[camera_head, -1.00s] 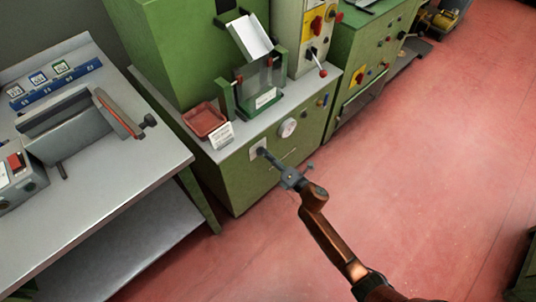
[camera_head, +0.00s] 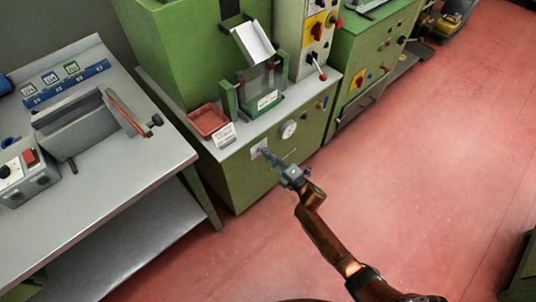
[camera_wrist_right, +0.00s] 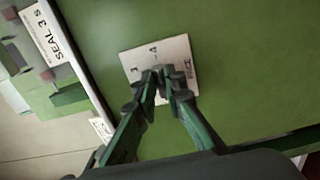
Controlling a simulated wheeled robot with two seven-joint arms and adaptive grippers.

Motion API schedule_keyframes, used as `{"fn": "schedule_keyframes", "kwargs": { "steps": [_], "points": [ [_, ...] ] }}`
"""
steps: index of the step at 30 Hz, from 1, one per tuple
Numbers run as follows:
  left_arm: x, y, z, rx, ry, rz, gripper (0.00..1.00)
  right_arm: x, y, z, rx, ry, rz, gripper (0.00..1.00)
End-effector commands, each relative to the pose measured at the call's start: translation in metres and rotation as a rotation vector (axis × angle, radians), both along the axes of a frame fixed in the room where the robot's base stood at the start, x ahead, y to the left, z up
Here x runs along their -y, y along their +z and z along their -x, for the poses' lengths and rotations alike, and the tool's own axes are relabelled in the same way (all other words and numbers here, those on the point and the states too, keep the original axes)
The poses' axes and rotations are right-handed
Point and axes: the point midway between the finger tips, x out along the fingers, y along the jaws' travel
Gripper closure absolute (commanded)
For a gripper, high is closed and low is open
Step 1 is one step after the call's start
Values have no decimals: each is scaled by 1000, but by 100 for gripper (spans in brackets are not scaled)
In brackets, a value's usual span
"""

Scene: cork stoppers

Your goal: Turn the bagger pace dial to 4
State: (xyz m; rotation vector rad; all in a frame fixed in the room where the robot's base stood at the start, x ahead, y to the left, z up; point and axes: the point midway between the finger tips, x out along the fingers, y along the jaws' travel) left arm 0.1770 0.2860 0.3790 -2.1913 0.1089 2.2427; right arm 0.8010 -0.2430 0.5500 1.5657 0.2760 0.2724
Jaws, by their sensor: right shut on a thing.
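The bagger pace dial sits on a small white plate on the green cabinet front. The plate (camera_wrist_right: 131,60) shows in the right wrist view with the marks 3 and 4 and partly covered lettering; it also shows in the head view (camera_head: 256,150). My right gripper (camera_wrist_right: 160,76) is shut on the dial knob, with both fingertips at the middle of the plate. The fingers hide most of the knob, so its pointer setting cannot be read. In the head view the right gripper (camera_head: 266,154) reaches the cabinet front from the lower right. My left gripper is not in view.
A red tray (camera_head: 208,119) and a white card (camera_head: 225,136) are on the cabinet top above the dial. A grey bench (camera_head: 150,160) stands at left. The red floor (camera_head: 430,150) at right is clear.

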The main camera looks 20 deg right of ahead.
Motion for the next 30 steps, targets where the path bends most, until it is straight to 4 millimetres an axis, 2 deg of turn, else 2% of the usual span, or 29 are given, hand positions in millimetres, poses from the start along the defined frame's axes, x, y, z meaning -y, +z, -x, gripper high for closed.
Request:
{"fn": "schedule_keyframes", "kwargs": {
  "steps": [10,11,18,26,30],
  "points": [
    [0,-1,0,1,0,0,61,3,-2,0,-5,-4,-4,100],
    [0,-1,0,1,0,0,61,3,-2,0,-5,-4,-4,89],
    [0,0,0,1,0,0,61,1,-1,0,-3,-2,-2,72],
    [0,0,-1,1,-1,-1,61,0,-1,0,-2,0,-2,72],
    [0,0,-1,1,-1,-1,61,4,-1,9,-1,-1,-1,72]
  ]
}}
